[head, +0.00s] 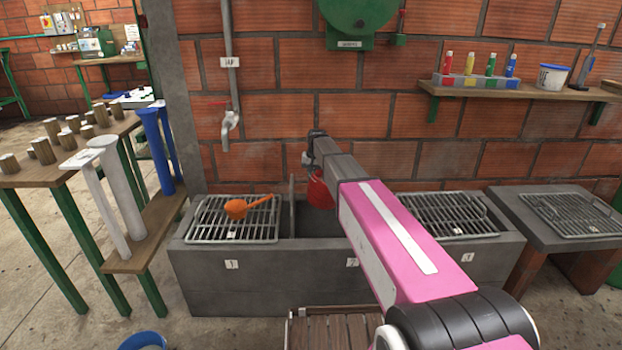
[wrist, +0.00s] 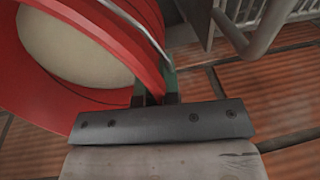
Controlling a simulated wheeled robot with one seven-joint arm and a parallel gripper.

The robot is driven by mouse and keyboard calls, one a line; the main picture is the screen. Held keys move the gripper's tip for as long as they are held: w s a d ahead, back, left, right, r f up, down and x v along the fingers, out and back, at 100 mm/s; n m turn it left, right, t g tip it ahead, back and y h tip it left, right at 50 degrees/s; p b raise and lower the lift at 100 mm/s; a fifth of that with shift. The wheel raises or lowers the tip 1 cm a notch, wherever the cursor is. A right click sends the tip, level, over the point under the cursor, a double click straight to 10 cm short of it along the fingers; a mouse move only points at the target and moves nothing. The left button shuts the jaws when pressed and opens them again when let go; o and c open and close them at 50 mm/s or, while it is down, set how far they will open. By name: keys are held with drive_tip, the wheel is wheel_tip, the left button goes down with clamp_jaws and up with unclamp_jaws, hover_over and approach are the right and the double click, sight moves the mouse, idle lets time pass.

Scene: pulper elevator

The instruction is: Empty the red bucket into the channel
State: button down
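The red bucket (head: 319,190) hangs above the middle of the concrete channel (head: 215,272), over the uncovered section labelled 2, partly hidden behind my arm. In the wrist view the bucket (wrist: 112,62) fills the upper left, with a smooth cream-coloured surface (wrist: 75,40) inside its round rim. My gripper (wrist: 155,88) appears shut on the bucket's rim, with a dark finger on each side of it. In the head view my arm's end is at the bucket's upper left, and the fingertips are hidden. I cannot tell how far the bucket is tilted.
Metal grates cover the channel's left (head: 205,230) and right (head: 455,213) sections. An orange scoop (head: 236,210) lies on the left grate. A tap (head: 229,122) and pipe are on the brick wall behind. A wooden crate (head: 332,330) stands in front, and a shelf (head: 530,88) is at upper right.

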wheel_tip(320, 180, up, 2)
drive_tip(key=shift+s+t+y, duration=0.1)
drive_tip(key=shift+t+y, duration=0.3)
drive_tip(key=shift+y, duration=0.1)
drive_tip(key=shift+s+d+f+t+y, duration=0.25)
drive_tip(key=shift+s+d+t+y, duration=1.15)
drive_tip(key=shift+d+y, duration=0.5)
drive_tip(key=shift+s+d+f+t+y, duration=0.3)
drive_tip(key=shift+s+d+t+y, duration=1.1)
drive_tip(key=shift+d+y, duration=0.55)
drive_tip(key=shift+s+d+f+t+y, duration=0.25)
drive_tip(key=shift+s+d+t+y, duration=1.15)
drive_tip(key=shift+d+y, duration=0.5)
drive_tip(key=s+d+f+t+y, duration=0.1)
drive_tip(key=s+d+t+y, duration=0.2)
drive_tip(key=s+d+y, duration=0.1)
drive_tip(key=shift+s+d, duration=0.15)
drive_tip(key=shift+d, duration=0.65)
